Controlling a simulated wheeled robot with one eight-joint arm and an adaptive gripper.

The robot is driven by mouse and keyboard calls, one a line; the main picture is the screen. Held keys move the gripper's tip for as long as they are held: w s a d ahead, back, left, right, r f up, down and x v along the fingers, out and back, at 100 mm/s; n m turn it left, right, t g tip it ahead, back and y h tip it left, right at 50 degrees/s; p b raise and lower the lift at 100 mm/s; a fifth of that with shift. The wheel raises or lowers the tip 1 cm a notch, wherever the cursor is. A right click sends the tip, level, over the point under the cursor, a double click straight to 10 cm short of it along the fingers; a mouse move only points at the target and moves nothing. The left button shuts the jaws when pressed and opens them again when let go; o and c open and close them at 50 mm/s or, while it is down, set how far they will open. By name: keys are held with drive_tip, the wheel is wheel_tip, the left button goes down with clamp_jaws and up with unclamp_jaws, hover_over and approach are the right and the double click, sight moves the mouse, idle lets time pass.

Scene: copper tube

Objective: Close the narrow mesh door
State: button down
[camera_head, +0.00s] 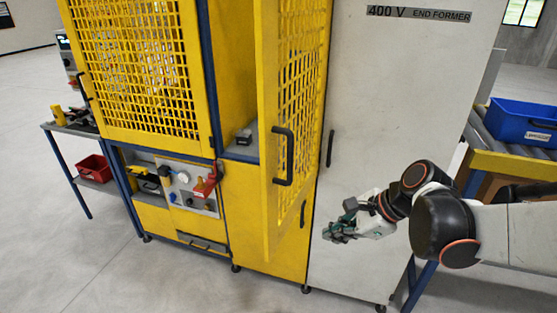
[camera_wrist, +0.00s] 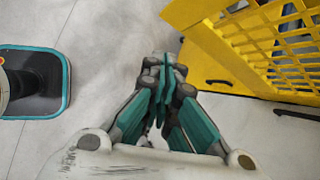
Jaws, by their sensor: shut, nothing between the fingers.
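The narrow mesh door (camera_head: 268,140) is yellow and stands open, swung out from the cabinet toward the camera. Its black handle (camera_head: 284,156) is on the face seen in the head view. My gripper (camera_head: 338,234) is to the right of the door's lower part, in front of the grey cabinet, and appears apart from the door. In the wrist view, my gripper (camera_wrist: 166,78) has its teal fingers together with nothing between them. The yellow door (camera_wrist: 212,55) shows there at upper right, beside the fingertips, its mesh toward the right edge.
A wide yellow mesh door (camera_head: 208,70) to the left looks closed. The grey end former cabinet (camera_head: 400,90) stands behind my arm. A blue bin (camera_head: 520,122) sits on a roller conveyor at right. A side table (camera_head: 75,130) stands far left. The floor in front is clear.

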wheel_tip(320, 180, up, 2)
drive_tip(key=w+a+m+y+p, duration=0.1)
drive_tip(key=w+m+p, duration=0.1)
drive_tip(key=m, duration=0.1)
drive_tip(key=m+y+b, duration=0.1)
drive_tip(key=b, duration=0.1)
approach(271, 229)
drive_tip(key=shift+x, duration=2.4)
drive_tip(key=shift+w+d+f, duration=0.1)
drive_tip(key=shift+w, duration=0.05)
